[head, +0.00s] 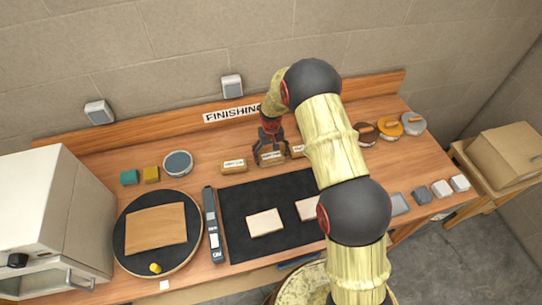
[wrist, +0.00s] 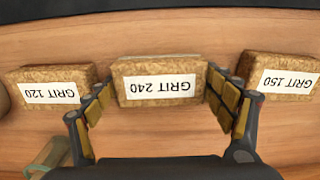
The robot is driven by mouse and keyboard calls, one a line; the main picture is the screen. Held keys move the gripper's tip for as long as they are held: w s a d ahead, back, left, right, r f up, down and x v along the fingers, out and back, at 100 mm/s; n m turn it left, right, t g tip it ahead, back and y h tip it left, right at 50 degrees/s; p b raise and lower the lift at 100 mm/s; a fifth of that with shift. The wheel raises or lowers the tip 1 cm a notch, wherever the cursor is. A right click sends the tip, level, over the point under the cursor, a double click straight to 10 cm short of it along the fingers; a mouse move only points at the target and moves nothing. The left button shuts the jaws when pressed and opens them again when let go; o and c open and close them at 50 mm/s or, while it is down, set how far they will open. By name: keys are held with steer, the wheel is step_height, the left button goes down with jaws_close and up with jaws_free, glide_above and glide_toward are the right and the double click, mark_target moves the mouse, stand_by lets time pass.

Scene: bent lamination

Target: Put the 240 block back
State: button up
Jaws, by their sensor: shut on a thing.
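The 240 block (wrist: 158,82) is a cork-brown sanding block with a white "GRIT 240" label, upside down in the wrist view. My gripper (wrist: 158,92) has a finger pad at each end of the block and is shut on it. In the head view my gripper (head: 270,150) is at the back of the bench, around the 240 block (head: 271,158). The block stands between the 120 block (wrist: 52,87) and the 150 block (wrist: 282,77), apart from both. I cannot tell whether it touches the bench.
The wooden bench (head: 190,185) holds a black mat (head: 240,210) with pale wood pieces in front of the blocks. A round black turntable (head: 128,245) carries a wooden board at the left. A backboard (head: 150,130) runs behind.

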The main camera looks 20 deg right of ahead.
steer(key=o, duration=1.1)
step_height(320, 180, up, 12)
step_height(320, 180, up, 10)
steer(key=r+t, duration=0.1)
glide_above(271, 155)
steer(key=s, duration=0.4)
steer(key=s+r+t, duration=0.2)
steer(key=s+r, duration=0.7)
steer(key=r, duration=0.3)
steer(key=s+r+t, duration=0.1)
steer(key=s+r, duration=0.1)
steer(key=s, duration=0.6)
steer(key=s+r, duration=0.2)
steer(key=s, duration=0.5)
steer(key=s+r+t, duration=0.1)
steer(key=s+r, duration=0.1)
steer(key=s, duration=0.6)
steer(key=shift+s+r+t, duration=0.3)
steer(key=shift+s+r, duration=0.05)
steer(key=shift+r, duration=0.05)
steer(key=shift+f, duration=0.1)
